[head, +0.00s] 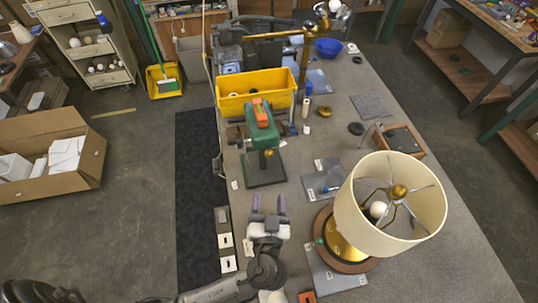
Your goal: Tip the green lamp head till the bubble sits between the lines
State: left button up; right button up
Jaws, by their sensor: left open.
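The green lamp head (257,133) sits on a short post with a dark square base (265,173), on the grey workbench. An orange level (259,113) lies along its top. The bubble and its lines are too small to make out. My left gripper (268,202) is open and empty, with its two fingers pointing away from me, just on the near side of the dark base. It is apart from the lamp head. My right gripper is not in view.
A lamp with a cream shade (415,225) stands close on the right of my left gripper. A yellow bin (257,101) stands behind the lamp head. Grey mats (322,184) lie to the right. Small switch plates (226,241) line the bench's left edge.

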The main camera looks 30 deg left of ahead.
aim_at(269, 156)
pick_arm(q)
jog(key=shift+n, duration=0.3)
jog(key=p+x, duration=0.3)
jog(key=x, duration=0.8)
jog(key=shift+w+a+r, duration=0.1)
jog(key=shift+w+a, duration=0.15)
jog(key=shift+w, duration=0.1)
jog(key=shift+x, duration=1)
jog(key=shift+c, duration=0.4)
grip_shut()
